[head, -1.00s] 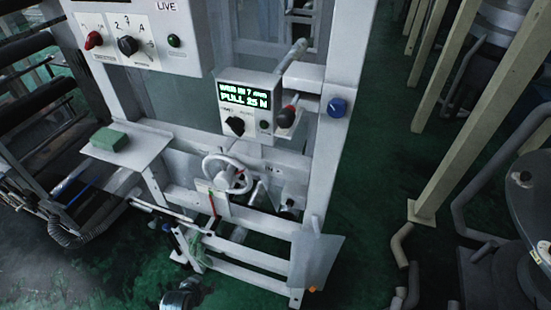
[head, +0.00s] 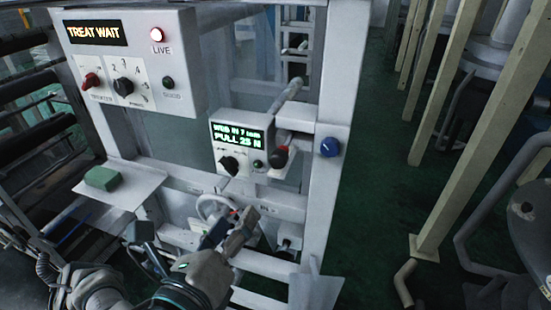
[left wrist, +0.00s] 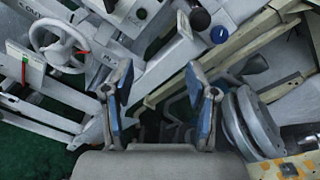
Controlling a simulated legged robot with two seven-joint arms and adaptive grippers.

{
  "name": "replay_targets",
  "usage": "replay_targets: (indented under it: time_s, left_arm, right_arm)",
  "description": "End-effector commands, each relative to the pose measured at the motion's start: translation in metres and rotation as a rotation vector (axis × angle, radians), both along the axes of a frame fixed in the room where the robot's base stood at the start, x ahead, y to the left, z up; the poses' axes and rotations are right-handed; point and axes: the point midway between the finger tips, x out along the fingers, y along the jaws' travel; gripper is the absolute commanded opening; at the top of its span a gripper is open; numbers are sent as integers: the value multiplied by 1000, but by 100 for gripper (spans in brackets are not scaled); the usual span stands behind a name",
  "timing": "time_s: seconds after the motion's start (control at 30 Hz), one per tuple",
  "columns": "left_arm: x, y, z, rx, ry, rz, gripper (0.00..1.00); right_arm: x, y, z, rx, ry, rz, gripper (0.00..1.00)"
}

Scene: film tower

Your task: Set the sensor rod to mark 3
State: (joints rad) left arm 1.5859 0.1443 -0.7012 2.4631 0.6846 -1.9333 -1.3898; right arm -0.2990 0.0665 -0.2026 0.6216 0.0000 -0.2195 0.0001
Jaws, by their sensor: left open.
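My left gripper (head: 232,230) is in front of the lower frame of the machine, in line with the white handwheel (head: 208,204), which it partly covers. In the left wrist view its two fingers (left wrist: 159,75) are spread with nothing between them. That view shows the handwheel (left wrist: 60,46) at upper left. A white card (left wrist: 25,66) with red and green marks hangs beside it, and a thin pale rod (left wrist: 18,100) runs below the card. I cannot tell for sure which part is the sensor rod, and no numbers on the card are readable. My right gripper is out of view.
A panel reading TREAT WAIT (head: 97,33) has a lit LIVE lamp and a numbered knob (head: 124,86). A smaller box (head: 238,147) reads PULL 25 N. A green block (head: 102,178) lies on a side shelf (head: 137,190).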

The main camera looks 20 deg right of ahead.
Motion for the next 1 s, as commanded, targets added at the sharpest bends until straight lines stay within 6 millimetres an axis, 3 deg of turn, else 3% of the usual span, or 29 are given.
replay_targets:
  time_s: [0.03, 0.13, 0.37, 0.57, 1.0]
  left_arm:
    - [-16, -2, 14, 84, -99, -2, 58]
    - [-38, -3, 29, 229, -242, 4, 58]
    - [-54, -4, 40, 367, -371, 23, 58]
    - [-29, -18, 39, 369, -365, 22, 58]
    - [58, -73, 41, 369, -369, 24, 58]
  right_arm:
    - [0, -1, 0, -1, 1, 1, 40]
    - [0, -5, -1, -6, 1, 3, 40]
    - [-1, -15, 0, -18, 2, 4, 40]
    - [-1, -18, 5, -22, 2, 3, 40]
    - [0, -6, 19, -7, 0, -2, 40]
